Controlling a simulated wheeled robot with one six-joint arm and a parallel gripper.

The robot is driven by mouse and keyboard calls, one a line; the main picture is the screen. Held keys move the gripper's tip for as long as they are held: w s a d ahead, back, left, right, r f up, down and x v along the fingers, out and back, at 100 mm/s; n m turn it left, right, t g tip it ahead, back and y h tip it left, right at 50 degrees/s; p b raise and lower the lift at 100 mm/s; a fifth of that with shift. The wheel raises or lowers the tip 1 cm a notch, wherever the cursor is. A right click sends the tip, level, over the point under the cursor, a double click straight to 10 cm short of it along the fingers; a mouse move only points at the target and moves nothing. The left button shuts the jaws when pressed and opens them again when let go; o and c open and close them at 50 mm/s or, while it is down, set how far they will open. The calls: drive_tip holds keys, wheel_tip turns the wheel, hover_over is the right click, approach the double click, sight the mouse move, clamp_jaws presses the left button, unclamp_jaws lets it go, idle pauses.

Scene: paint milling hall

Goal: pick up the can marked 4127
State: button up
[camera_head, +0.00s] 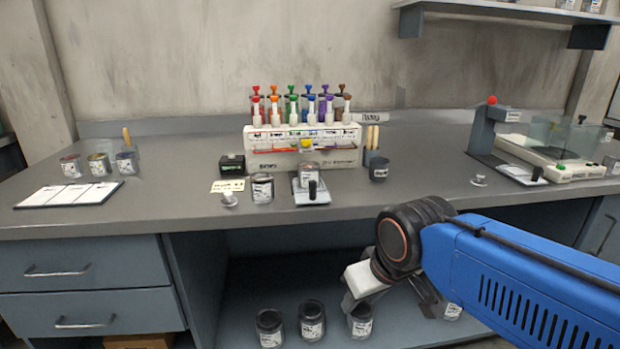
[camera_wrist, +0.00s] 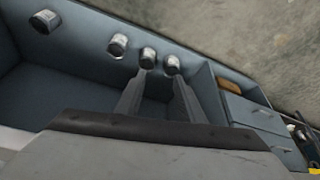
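Several lidded cans with white labels stand on the low shelf under the bench. In the head view they are a left can (camera_head: 270,327), a middle can (camera_head: 311,320), a third can (camera_head: 361,321) and a far-right can (camera_head: 453,311) partly hidden by my gripper. The wrist view shows cans too, two (camera_wrist: 147,57) (camera_wrist: 172,64) near the fingertips and two (camera_wrist: 118,45) (camera_wrist: 43,21) farther left. The label numbers are too small to read, so I cannot tell which is 4127. My gripper (camera_wrist: 160,80) is open and empty, fingers pointing toward the cans.
More cans stand on the bench top, one (camera_head: 262,188) in front of the bottle rack (camera_head: 300,158) and one (camera_head: 308,173) on a small scale. Others stand by the white sheet (camera_head: 69,194). Drawers (camera_head: 80,272) flank the shelf at left. A balance (camera_head: 550,158) stands at right.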

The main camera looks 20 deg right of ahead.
drive_tip(key=o, duration=0.8)
drive_tip(key=shift+w+r, duration=0.15)
drive_tip(key=shift+r, duration=0.1)
drive_tip(key=shift+o, duration=0.2)
drive_tip(key=w+r+m+g, duration=0.1)
drive_tip(key=w+r, duration=0.7)
drive_tip(key=r, duration=0.2)
drive_tip(key=w+r+m+g, duration=0.1)
drive_tip(key=w+r+m, duration=0.1)
drive_tip(key=w+r, duration=0.6)
wheel_tip(320, 180, up, 3)
drive_tip(key=shift+d+f, duration=0.2)
drive_tip(key=shift+d, duration=0.2)
wheel_tip(320, 180, up, 12)
drive_tip(key=f+m+g, duration=0.1)
drive_tip(key=m+g, duration=0.2)
drive_tip(key=m, duration=0.1)
hover_over(309, 175)
drive_tip(key=w+d, duration=0.1)
drive_tip(key=w, duration=0.2)
drive_tip(key=f, duration=1.6)
drive_tip(key=shift+s+f, duration=0.2)
drive_tip(key=shift+f, duration=0.2)
